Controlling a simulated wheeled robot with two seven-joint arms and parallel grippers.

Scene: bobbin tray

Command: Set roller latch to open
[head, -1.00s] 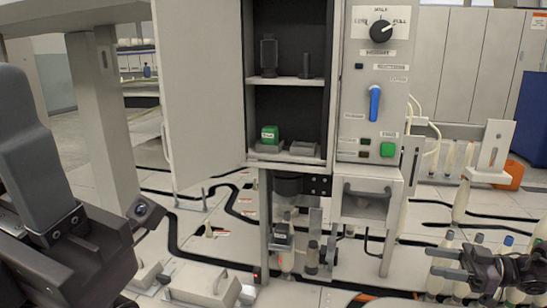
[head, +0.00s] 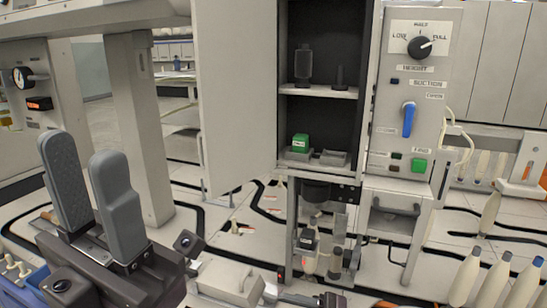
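The likeliest latch is a blue lever handle (head: 408,119) on the grey control panel right of the open cabinet, in the head view. It stands nearly upright, with its top leaning slightly right. The small labels beside it are too blurred to read surely. My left gripper (head: 84,152) is at the lower left, well away from the lever. Its two grey fingers point up and stand apart, with nothing between them. A dark piece (head: 325,300) at the bottom edge may be part of my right gripper; its fingers cannot be made out.
The panel also carries a black rotary knob (head: 420,46) and a green button (head: 419,165). The cabinet door (head: 232,95) stands open between my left gripper and the panel. Several bobbins (head: 465,277) stand at lower right. A grey post (head: 140,130) rises behind the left gripper.

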